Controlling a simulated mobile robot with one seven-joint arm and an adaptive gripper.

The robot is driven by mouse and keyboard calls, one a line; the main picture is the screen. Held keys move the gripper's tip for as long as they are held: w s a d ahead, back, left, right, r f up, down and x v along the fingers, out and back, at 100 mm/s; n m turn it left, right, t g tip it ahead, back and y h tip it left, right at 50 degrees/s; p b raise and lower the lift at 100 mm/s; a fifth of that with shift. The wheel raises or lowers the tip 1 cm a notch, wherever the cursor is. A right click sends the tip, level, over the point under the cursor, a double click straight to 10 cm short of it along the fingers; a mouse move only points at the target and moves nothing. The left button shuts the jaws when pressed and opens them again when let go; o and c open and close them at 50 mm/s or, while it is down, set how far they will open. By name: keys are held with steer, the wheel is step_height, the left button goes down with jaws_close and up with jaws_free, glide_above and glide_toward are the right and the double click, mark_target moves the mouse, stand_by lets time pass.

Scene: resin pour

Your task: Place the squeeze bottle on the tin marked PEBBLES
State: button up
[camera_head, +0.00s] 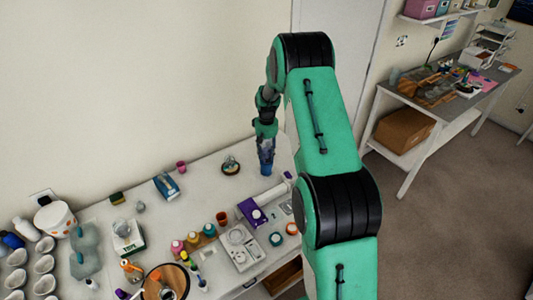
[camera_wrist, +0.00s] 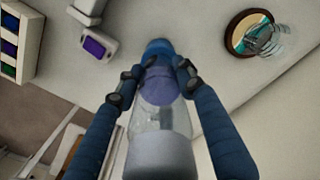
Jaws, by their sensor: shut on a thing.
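My gripper (camera_head: 266,152) is above the back right part of the white worktop, pointing down. In the wrist view my gripper (camera_wrist: 157,82) is shut on a see-through bottle with a pale grey near end and a blue far end, which looks like the squeeze bottle (camera_wrist: 160,125). The blue fingers press it from both sides. In the head view the bottle is mostly hidden by the fingers, and I cannot tell whether it touches the worktop. I cannot read the word PEBBLES in either view, so I cannot tell which thing is that tin.
A round dish with a glass thing on it (camera_wrist: 262,35) is close by; the dish (camera_head: 230,168) stands left of my gripper. A purple box (camera_head: 250,211) and round teal (camera_head: 276,240) and orange (camera_head: 292,228) containers stand nearer. Worktop around my gripper is fairly clear.

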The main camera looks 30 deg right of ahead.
steer(key=o, duration=1.4)
steer(key=shift+f, duration=0.1)
step_height(320, 180, up, 12)
steer(key=shift+r, duration=0.15)
